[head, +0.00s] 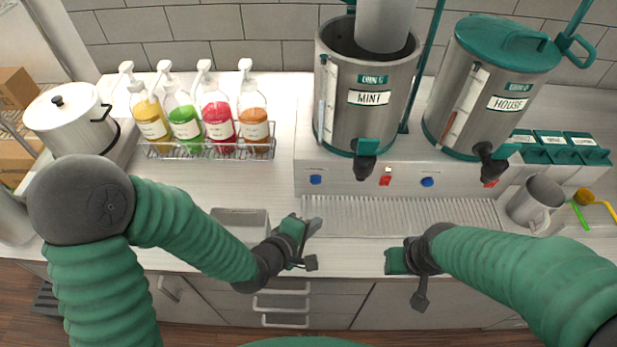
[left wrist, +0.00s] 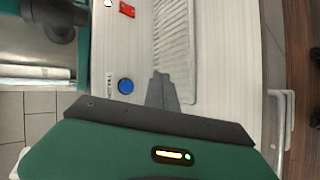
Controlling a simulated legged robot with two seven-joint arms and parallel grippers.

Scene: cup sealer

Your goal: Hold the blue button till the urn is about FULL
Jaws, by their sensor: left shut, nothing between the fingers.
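The MINT urn (head: 368,90) stands on the machine without a lid, its dark inside showing below a grey cylinder (head: 386,22). Its gauge (head: 328,105) is pale; I cannot read the level. The HOUSE urn (head: 495,90) has a green lid. Blue buttons are below the MINT urn (head: 316,180) and below the HOUSE urn (head: 427,182). My left gripper (head: 314,226) is shut and empty, in front of and below the left blue button. In the left wrist view that button (left wrist: 126,86) is uncovered, beside the fingertips (left wrist: 160,76) and apart from them. My right gripper (head: 404,268) is low, near the counter's front edge; its fingers are unclear.
Red buttons (head: 385,180) and (head: 490,183) sit beside the blue ones. A ribbed drip tray (head: 400,215) runs below. Syrup bottles (head: 217,118) in a wire rack and a white pot (head: 68,118) stand left. A grey pitcher (head: 537,200) is at right.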

